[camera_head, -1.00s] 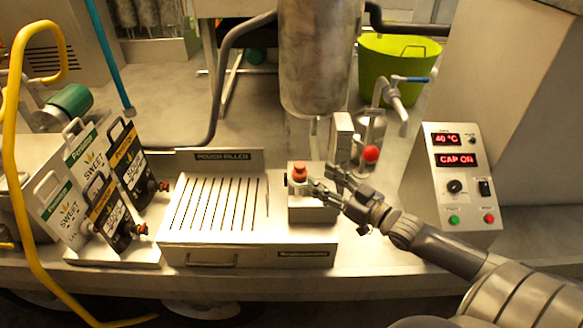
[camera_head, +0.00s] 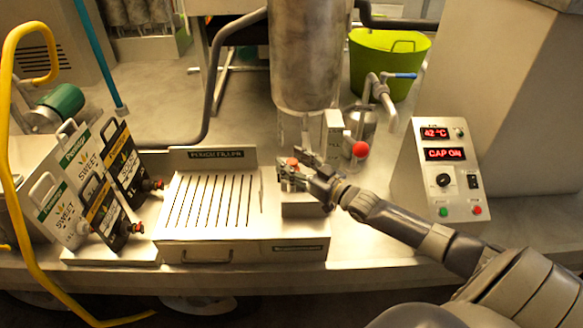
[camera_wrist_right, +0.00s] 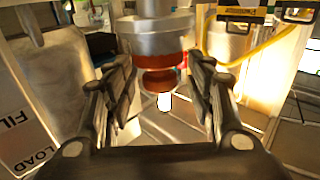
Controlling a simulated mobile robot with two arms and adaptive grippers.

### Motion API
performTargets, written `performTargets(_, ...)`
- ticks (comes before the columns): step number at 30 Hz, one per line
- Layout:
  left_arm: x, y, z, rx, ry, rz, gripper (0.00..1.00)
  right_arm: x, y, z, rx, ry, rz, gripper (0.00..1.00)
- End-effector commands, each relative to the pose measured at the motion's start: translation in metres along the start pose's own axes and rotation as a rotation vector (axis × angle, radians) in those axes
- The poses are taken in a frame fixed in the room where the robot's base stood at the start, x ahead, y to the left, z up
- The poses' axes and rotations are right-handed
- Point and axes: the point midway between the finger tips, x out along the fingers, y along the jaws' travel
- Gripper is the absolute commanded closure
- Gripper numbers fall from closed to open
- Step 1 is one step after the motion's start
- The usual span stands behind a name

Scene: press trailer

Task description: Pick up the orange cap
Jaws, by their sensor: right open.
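In the right wrist view the cap (camera_wrist_right: 160,75) shows between the two open fingers, with a gap on each side, against a grey metal cylinder (camera_wrist_right: 157,38). My left gripper is not in view.
The slotted tray (camera_head: 212,240) lies left of the block. A large steel tank (camera_head: 306,60) hangs behind, and a red ball (camera_head: 360,149) is close behind my right gripper. A control box (camera_head: 440,185) stands right. Several pouches (camera_head: 128,160) stand left.

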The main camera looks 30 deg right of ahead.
Motion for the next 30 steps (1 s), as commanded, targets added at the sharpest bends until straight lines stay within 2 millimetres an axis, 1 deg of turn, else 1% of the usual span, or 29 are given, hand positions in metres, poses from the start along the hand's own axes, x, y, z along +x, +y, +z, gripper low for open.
performTargets(1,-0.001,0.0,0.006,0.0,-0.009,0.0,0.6,0.003,0.0,0.0,0.0,0.0,0.0,0.5)
performTargets(4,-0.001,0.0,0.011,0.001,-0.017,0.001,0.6,0.006,0.0,0.0,0.0,0.0,0.0,0.5)
performTargets(10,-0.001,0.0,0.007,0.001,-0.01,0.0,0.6,0.006,0.0,0.0,0.0,-0.001,0.0,0.5)
performTargets(11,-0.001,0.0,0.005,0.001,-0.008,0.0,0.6,0.006,0.0,0.0,0.0,-0.001,0.0,0.54)
performTargets(12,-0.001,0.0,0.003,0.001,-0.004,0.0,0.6,0.006,0.0,0.0,0.0,-0.001,0.0,0.63)
performTargets(14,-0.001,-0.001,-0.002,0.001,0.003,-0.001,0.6,0.006,0.0,0.0,0.0,-0.001,0.0,0.77)
performTargets(15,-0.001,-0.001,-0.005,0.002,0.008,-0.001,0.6,0.006,0.0,0.0,0.0,-0.001,0.0,0.86)
performTargets(16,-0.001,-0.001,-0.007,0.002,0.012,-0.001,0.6,0.006,0.0,0.0,0.0,0.0,0.0,0.92)
performTargets(20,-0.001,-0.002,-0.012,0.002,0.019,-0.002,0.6,0.006,0.0,0.0,0.0,0.001,0.0,0.92)
performTargets(26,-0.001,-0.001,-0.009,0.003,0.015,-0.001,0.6,0.006,0.0,-0.001,0.0,0.001,0.0,0.93)
performTargets(30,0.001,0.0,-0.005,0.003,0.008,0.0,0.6,0.006,0.0,-0.007,-0.001,0.003,-0.001,0.93)
